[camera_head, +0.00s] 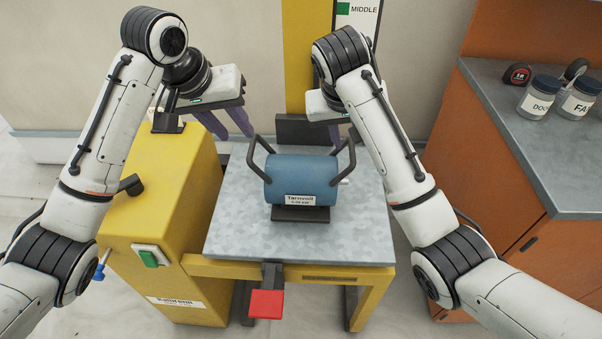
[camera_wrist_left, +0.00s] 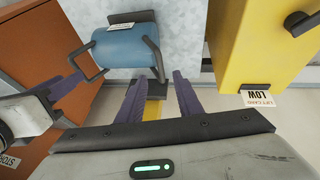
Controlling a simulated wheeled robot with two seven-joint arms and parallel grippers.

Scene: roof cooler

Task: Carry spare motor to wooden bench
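The spare motor (camera_head: 300,178) is a blue cylinder with a white label and a dark handle at each end. It sits on a dark foot on the grey lift table top (camera_head: 240,230). My left gripper (camera_head: 230,128) is open behind the motor's left handle. In the left wrist view, its purple fingers (camera_wrist_left: 160,82) are apart, with that handle (camera_wrist_left: 155,60) just past their tips. My right gripper (camera_head: 350,134) is behind the right handle, mostly hidden by its arm; the left wrist view shows its fingers apart. The wooden bench (camera_head: 530,245), brown with a grey top, stands at right.
Two labelled jars (camera_head: 540,98) and a tape measure (camera_head: 517,73) stand on the bench's far part; its nearer top is clear. The yellow lift body (camera_head: 165,215) is left of the table. A red pedal (camera_head: 267,302) sticks out in front. A yellow post (camera_head: 305,50) rises behind.

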